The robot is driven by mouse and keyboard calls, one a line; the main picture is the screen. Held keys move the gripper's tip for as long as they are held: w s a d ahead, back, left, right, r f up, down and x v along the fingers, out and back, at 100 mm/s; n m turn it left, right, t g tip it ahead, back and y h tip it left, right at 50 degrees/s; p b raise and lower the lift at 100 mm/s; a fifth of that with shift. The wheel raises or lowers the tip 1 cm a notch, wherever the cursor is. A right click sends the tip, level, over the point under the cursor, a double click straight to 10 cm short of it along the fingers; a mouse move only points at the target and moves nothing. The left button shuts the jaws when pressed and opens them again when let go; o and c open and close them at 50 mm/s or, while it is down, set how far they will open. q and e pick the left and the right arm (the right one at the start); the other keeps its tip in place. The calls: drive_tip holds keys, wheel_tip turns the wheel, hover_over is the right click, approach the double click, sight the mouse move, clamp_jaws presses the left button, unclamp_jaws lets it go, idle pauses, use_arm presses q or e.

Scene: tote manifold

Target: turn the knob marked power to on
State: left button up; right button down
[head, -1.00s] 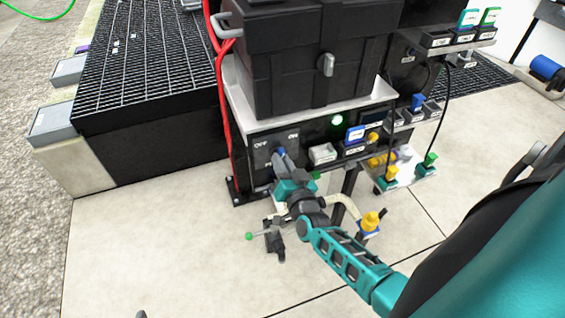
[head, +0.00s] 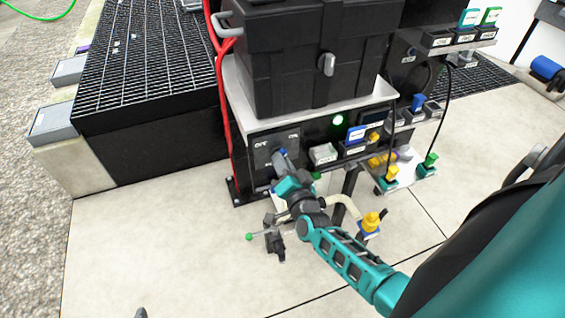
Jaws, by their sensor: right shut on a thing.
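The power knob sits on the left part of the black front panel (head: 258,163), under the OFF and ON labels. Which way the knob points cannot be told. A green lamp (head: 338,120) is lit to the upper right of the knob.
A black case (head: 290,70) stands on the panel's grey top. Labelled switches (head: 323,154) sit right of the knob. Yellow and green-capped fittings (head: 371,222) stand low at the right. Red hoses (head: 226,100) run down the left side. The pale floor in front is mostly clear.

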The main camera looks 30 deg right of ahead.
drive_tip(key=c, duration=1.1)
unclamp_jaws()
use_arm(q)
drive_tip(key=shift+s+a+r+p, duration=0.25)
drive_tip(key=shift+a+p, duration=0.15)
drive_tip(key=shift+p, duration=0.4)
use_arm(e)
drive_tip(key=v, duration=1.3)
drive_tip(key=shift+a, duration=0.1)
use_arm(q)
drive_tip(key=r+p, duration=0.1)
drive_tip(key=a+r+p, duration=0.1)
drive_tip(key=p, duration=0.1)
drive_tip(key=r+p, duration=0.1)
drive_tip(key=p, duration=0.1)
drive_tip(key=shift+s+a+y, duration=0.35)
drive_tip(key=shift+s+y, duration=0.05)
use_arm(e)
drive_tip(key=s+a+r+n+g+y, duration=0.2)
drive_tip(key=a+n+g+y, duration=0.1)
drive_tip(key=n, duration=0.4)
drive_tip(key=s+a+r+n+g+y, duration=0.2)
drive_tip(key=a+n+g+y, duration=0.1)
drive_tip(key=a+n, duration=0.3)
drive_tip(key=shift+s+a+n+g, duration=0.15)
drive_tip(key=shift+s+n+g, duration=0.2)
drive_tip(key=shift+n, duration=0.35)
